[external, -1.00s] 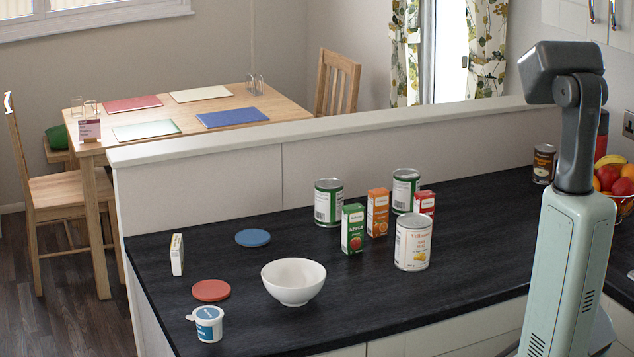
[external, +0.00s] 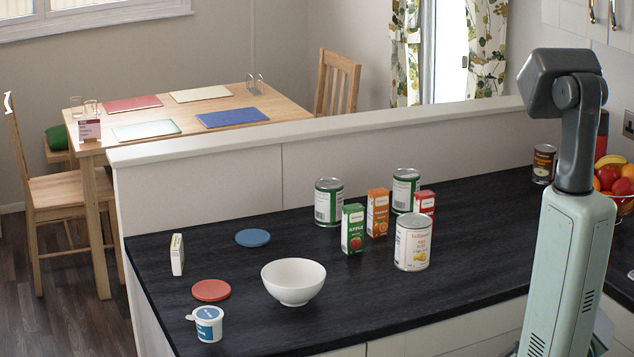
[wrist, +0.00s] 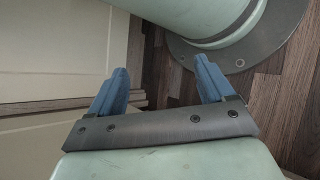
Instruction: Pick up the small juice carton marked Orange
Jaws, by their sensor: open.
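The small orange juice carton (external: 377,212) stands upright on the dark worktop in the external view, its lower left partly covered by the green apple carton (external: 353,229). A white-labelled can (external: 412,242) stands in front of it to the right. Two green-banded cans stand near it, one behind left (external: 328,202) and one behind right (external: 405,190). My gripper (wrist: 160,84) shows in the wrist view with two blue fingers wide apart and nothing between them. It points at the floor beside my base, away from the cartons. The gripper is not visible in the external view.
A red carton (external: 424,203) stands right of the orange one. A white bowl (external: 293,282), a red lid (external: 211,290), a blue lid (external: 253,238), a white tub (external: 208,324) and a small box (external: 177,254) occupy the left. A fruit bowl (external: 622,201) is far right. The worktop's right middle is clear.

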